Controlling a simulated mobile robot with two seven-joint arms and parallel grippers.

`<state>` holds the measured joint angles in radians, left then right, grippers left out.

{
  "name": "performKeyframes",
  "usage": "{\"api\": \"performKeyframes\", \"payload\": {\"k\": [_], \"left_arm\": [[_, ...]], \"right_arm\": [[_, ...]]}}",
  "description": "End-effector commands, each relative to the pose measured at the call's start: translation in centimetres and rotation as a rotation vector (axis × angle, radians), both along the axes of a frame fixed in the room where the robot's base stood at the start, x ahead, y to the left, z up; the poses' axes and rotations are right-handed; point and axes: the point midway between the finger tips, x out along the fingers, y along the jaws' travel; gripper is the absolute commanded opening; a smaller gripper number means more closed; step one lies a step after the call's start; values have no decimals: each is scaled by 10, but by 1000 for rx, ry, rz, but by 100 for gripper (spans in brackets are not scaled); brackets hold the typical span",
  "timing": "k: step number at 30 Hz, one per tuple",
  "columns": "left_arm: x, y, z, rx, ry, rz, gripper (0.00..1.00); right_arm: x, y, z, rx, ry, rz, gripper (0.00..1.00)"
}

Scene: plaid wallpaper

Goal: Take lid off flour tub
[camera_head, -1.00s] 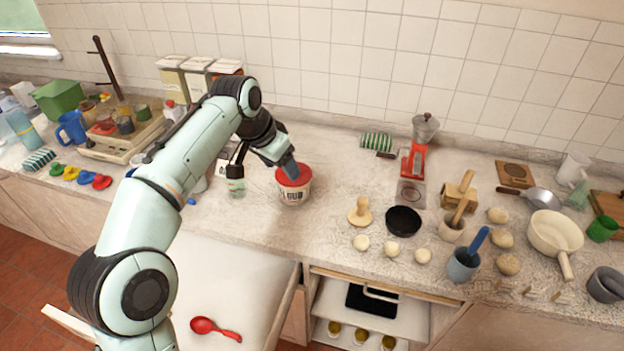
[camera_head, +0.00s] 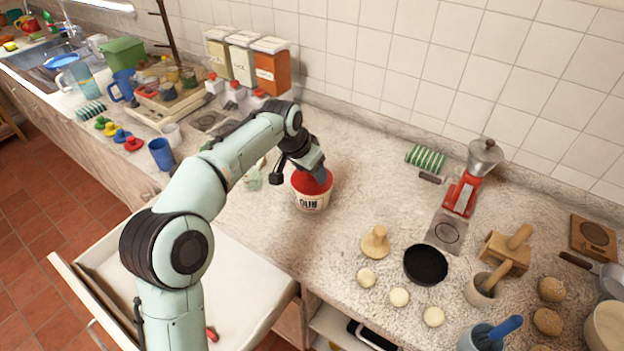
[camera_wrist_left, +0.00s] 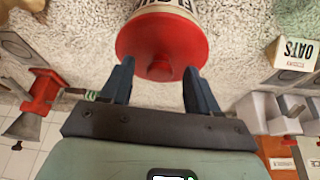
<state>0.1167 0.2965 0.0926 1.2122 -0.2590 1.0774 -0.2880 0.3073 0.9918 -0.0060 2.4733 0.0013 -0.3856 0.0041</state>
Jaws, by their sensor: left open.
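The flour tub (camera_head: 312,202) stands upright on the speckled counter, a white tub with dark lettering. Its red lid (camera_head: 308,182) is on top. In the left wrist view the red lid (camera_wrist_left: 160,48) faces me, with the lettered tub (camera_wrist_left: 163,5) behind it. My left gripper (camera_head: 318,172) is at the lid from above. In the left wrist view its two blue fingers (camera_wrist_left: 157,85) are apart, one toward each side of the lid's knob (camera_wrist_left: 160,70). I cannot tell whether they touch it. My right gripper is in neither view.
Canisters (camera_head: 272,68) line the back wall. An open drawer (camera_head: 235,290) juts out in front.

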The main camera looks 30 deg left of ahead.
Motion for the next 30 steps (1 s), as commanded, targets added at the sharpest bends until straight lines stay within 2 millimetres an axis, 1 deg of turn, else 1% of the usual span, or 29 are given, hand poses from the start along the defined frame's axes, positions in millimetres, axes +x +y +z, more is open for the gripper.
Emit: {"api": "performKeyframes", "payload": {"k": [7, 8, 9, 11, 12, 13, 23, 26, 29, 30], "left_arm": [[1, 0, -1, 1, -1, 0, 61], [1, 0, -1, 1, -1, 0, 51], [1, 0, -1, 1, -1, 0, 38], [1, 0, -1, 1, -1, 0, 19], [1, 0, -1, 1, -1, 0, 6], [1, 0, -1, 1, -1, 0, 1], [1, 0, 1, 0, -2, 0, 1], [1, 0, 8, 0, -3, 0, 1], [1, 0, 20, 1, -4, 1, 1], [2, 0, 27, 0, -5, 2, 1]], "right_arm": [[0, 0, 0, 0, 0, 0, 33], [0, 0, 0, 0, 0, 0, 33], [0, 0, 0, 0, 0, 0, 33], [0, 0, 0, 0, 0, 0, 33], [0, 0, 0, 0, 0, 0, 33], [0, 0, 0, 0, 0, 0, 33], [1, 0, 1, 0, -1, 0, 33], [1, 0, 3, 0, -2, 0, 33], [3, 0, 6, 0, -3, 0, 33], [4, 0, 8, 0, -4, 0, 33]]}}
